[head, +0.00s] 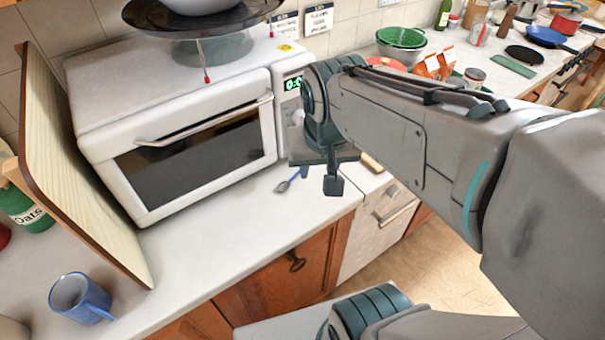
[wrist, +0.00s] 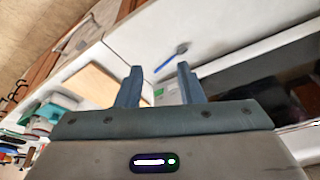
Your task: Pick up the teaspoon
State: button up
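The teaspoon (head: 283,187) lies on the white counter in front of the microwave oven, with a grey bowl and a blue handle. In the head view its handle end is close to my gripper (head: 319,179), which partly hides that area. In the wrist view the teaspoon (wrist: 181,49) shows beyond the fingertips, its handle slanting down to the left between them. My gripper (wrist: 159,70) is open, with nothing between its fingers. It is above the counter and apart from the spoon, as far as I can tell.
The white microwave oven (head: 180,125) stands just behind the spoon. A wooden board (head: 75,165) leans at the left, with a blue mug (head: 80,298) on the counter before it. The counter's front edge is close to the spoon. Counter left of the spoon is clear.

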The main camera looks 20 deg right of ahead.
aim_at(295, 175)
jog(key=shift+w+a+f+m+g+h+b, duration=0.1)
jog(key=shift+w+f+m+g+h+b, duration=0.2)
jog(key=shift+w+f+m+b, duration=2.05)
jog(key=shift+w+d+f+m+g+h+b, duration=0.15)
jog(key=shift+w+f+m+h+b, duration=0.3)
jog(key=shift+w+f, duration=3.5)
jog(key=shift+w+a+f+m+g+h+b, duration=0.25)
jog(key=shift+w+f+m+b, duration=1.2)
jog(key=shift+w+f, duration=1.75)
jog(key=shift+s+d+f+n, duration=0.1)
jog(key=shift+s+f+n, duration=0.15)
jog(key=shift+s+f, duration=0.4)
grip_shut()
